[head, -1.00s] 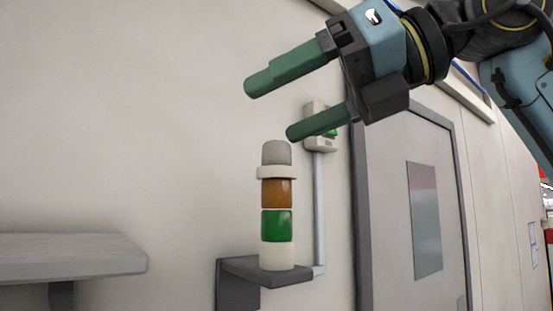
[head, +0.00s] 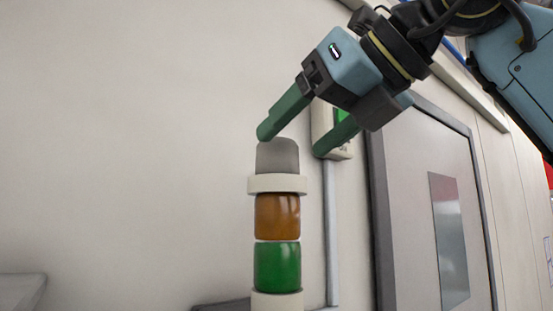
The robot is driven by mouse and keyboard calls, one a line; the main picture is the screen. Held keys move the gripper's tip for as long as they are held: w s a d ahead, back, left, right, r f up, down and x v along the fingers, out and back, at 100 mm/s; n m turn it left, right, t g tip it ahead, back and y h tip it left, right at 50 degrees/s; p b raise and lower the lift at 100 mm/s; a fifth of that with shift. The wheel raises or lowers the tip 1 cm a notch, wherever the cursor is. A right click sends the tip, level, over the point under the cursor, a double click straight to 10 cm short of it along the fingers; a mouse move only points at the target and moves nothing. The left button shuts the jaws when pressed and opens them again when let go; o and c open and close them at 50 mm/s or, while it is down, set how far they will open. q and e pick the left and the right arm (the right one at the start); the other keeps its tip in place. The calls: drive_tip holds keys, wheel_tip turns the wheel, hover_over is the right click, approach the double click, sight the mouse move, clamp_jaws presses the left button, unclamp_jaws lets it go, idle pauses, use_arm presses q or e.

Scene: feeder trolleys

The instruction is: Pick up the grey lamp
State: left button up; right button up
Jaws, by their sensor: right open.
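The grey lamp (head: 277,157) is the rounded grey top piece of a signal tower in the middle of the head view. It sits upright on a cream ring (head: 277,184), above an orange segment (head: 277,217) and a green segment (head: 277,267). My right gripper (head: 290,143) comes in from the upper right with its green fingers apart and empty. The left fingertip shows just above the lamp's top left edge, and the other finger is to the right of the lamp. Whether either finger touches it I cannot tell. My left gripper is not in view.
The tower's dark bracket (head: 222,306) shows at the bottom edge. Behind on the pale wall are a switch box (head: 343,148) and a vertical conduit (head: 332,230). A grey door (head: 425,200) stands at right. A grey shelf edge (head: 20,292) shows at lower left.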

sight(277, 157)
drive_tip(key=shift+w+a+f+p, duration=0.4)
drive_tip(key=shift+a+f+p, duration=0.15)
drive_tip(key=shift+a, duration=0.25)
drive_tip(key=p+x, duration=0.1)
drive_tip(key=x, duration=0.2)
drive_tip(key=shift+w+f, duration=0.1)
drive_tip(key=shift+w, duration=0.1)
drive_tip(key=shift+a, duration=0.1)
drive_tip(key=shift+s, duration=0.15)
drive_tip(key=c, duration=0.7)
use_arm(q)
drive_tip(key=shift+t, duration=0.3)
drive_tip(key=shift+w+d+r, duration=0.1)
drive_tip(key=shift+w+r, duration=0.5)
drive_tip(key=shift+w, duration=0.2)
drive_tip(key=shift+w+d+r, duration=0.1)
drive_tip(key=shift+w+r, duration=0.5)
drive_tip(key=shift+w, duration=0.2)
use_arm(e)
drive_tip(key=c, duration=0.4)
drive_tip(key=shift+o, duration=0.2)
